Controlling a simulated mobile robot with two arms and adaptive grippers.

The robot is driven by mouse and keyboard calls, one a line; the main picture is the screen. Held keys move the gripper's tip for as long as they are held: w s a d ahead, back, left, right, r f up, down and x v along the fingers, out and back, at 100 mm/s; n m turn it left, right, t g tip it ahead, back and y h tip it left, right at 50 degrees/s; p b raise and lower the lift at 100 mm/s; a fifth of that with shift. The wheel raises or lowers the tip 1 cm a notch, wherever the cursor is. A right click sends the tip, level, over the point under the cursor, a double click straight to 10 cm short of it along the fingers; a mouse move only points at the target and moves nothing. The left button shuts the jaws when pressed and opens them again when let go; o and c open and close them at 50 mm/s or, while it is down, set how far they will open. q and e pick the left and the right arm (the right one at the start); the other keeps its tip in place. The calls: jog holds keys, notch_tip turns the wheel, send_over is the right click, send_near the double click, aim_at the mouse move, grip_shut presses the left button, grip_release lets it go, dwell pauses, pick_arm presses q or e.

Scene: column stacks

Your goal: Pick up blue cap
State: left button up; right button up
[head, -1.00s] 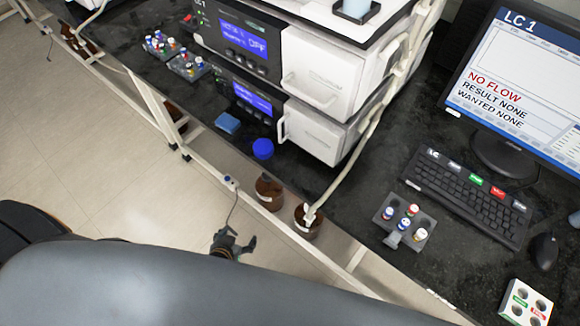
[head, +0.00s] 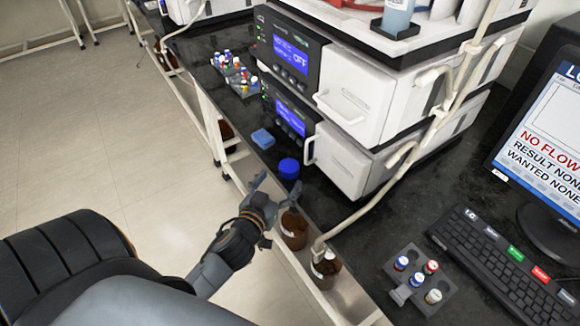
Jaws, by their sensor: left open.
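The blue cap (head: 289,168) stands on the black bench near its front edge, in front of the lower white instrument. My left gripper (head: 275,188) is open and empty, just in front of and below the cap in the picture. Its fingers point up toward the cap and the bench edge. I cannot tell whether it touches anything. My right gripper is out of view.
A brown bottle (head: 294,232) stands below the bench edge by my left gripper; another (head: 326,268) has a tube in it. A small blue block (head: 262,138) lies left of the cap. A grey vial rack (head: 420,280) and keyboard (head: 500,250) are right.

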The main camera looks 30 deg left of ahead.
aim_at(286, 173)
pick_arm(q)
jog(key=x, duration=0.5)
jog(key=shift+w+r+p, duration=0.15)
jog(key=shift+w+p, duration=0.15)
jog(key=shift+w, duration=0.15)
jog(key=shift+w+a, duration=0.1)
jog(key=shift+w, duration=0.3)
jog(key=c, duration=0.9)
